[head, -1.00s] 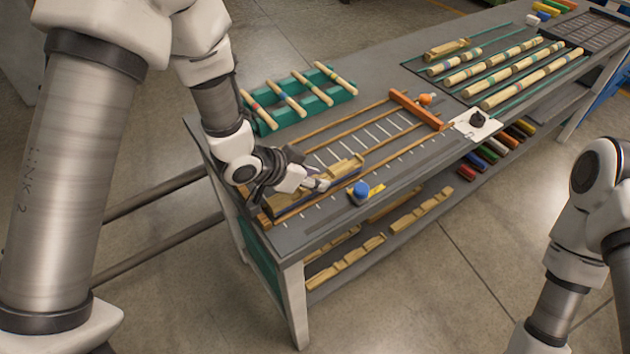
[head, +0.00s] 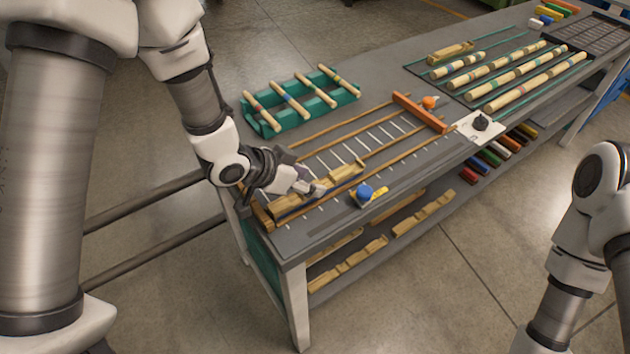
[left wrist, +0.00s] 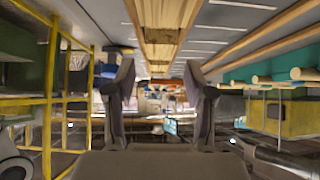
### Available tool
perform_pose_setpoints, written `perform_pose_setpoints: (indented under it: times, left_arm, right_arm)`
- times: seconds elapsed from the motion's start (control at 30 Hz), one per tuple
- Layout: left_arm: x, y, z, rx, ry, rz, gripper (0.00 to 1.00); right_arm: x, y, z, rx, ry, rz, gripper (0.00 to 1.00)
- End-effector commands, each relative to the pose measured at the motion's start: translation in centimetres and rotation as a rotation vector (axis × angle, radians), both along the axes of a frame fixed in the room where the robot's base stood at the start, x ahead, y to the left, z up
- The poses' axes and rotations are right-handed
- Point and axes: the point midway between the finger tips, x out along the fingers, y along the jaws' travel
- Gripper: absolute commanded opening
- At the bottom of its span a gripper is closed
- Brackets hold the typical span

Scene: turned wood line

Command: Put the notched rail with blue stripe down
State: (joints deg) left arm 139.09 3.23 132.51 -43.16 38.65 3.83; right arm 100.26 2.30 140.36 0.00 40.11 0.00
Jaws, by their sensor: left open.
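The pale wooden notched rail (head: 346,173) lies along the near side of the ruled layout board, beside its front wooden strip. Its left part is partly hidden by my left gripper (head: 318,189). A dark blue band shows low on its near side. My left gripper is open, low over the rail. In the left wrist view the rail (left wrist: 160,15) runs down from the top edge, and the fingers (left wrist: 159,75) stand apart with no rail clearly gripped between them. My right gripper is outside the view; only my right arm shows.
A blue knob (head: 365,192) with a yellow tag is close in front of the rail. An orange-brown crossbar (head: 419,113) spans the board. A green rack (head: 267,128) of striped spindles stands behind. Striped rails (head: 465,75) lie further right. The bench front edge is near.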

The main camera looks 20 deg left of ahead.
Motion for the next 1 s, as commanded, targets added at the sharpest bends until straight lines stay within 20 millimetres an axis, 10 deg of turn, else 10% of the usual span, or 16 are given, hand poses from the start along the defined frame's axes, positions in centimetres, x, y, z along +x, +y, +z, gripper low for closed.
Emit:
perform_pose_setpoints:
  times: [0.33,1.0]
  left_arm:
    - [-4.4,3.5,5.8,-0.004,-0.003,0.004,0.54]
    - [-4.9,3.9,6.3,0.001,0.001,0.000,0.54]
  right_arm:
    - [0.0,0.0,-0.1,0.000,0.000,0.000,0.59]
    - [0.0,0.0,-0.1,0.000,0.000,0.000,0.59]
